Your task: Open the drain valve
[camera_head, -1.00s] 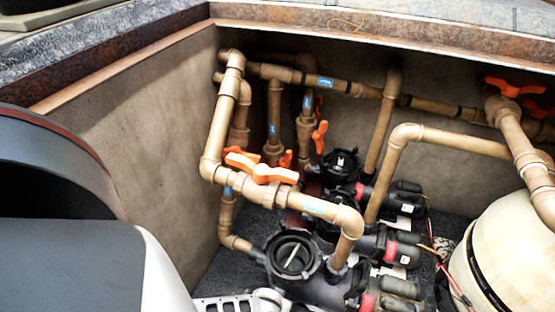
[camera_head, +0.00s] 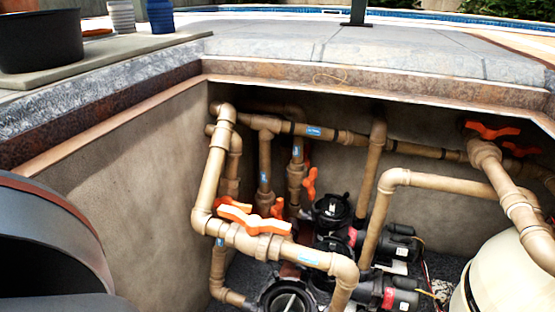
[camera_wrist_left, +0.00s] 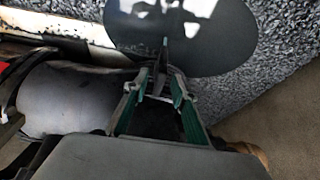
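Several orange valve handles show in the head view; I cannot tell which belongs to the drain valve. The nearest is a large orange handle (camera_head: 254,220) lying along a tan horizontal pipe (camera_head: 310,256) at centre left. A smaller upright orange handle (camera_head: 311,184) is behind it, and another orange handle (camera_head: 492,131) is at the upper right. In the left wrist view my left gripper (camera_wrist_left: 161,78) has teal-edged fingers in front of a dark round disc, over speckled stone. Its finger gap is unclear. No gripper shows in the head view.
Tan pipes and black pumps (camera_head: 388,292) crowd the pit. A cream tank (camera_head: 487,285) stands at the lower right. A stone ledge (camera_head: 330,50) borders the pit. A black pot (camera_head: 38,42) and a blue cup (camera_head: 160,15) stand at the upper left.

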